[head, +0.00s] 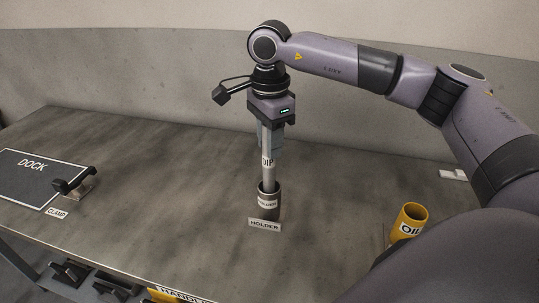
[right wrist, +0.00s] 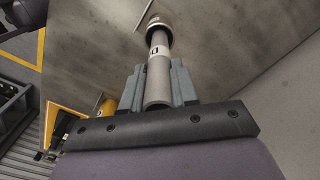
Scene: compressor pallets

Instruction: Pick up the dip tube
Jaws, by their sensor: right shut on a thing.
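The dip tube (head: 267,168) is a light grey metal tube with a "DIP" label. It stands upright, and its lower end is inside the dark round holder (head: 268,205) on the table. My right gripper (head: 268,150) points straight down and is shut on the upper part of the tube. In the right wrist view the dip tube (right wrist: 158,75) runs between the two grey fingers (right wrist: 158,88) away toward the holder (right wrist: 158,25). The part of the tube inside the holder is hidden. My left gripper is not in view.
A "HOLDER" plate (head: 265,224) lies in front of the holder. A yellow "OIL" cup (head: 410,219) stands at the right. The black dock panel (head: 30,178) and the clamp (head: 74,184) are at the left. The table (head: 165,190) between the clamp and holder is clear.

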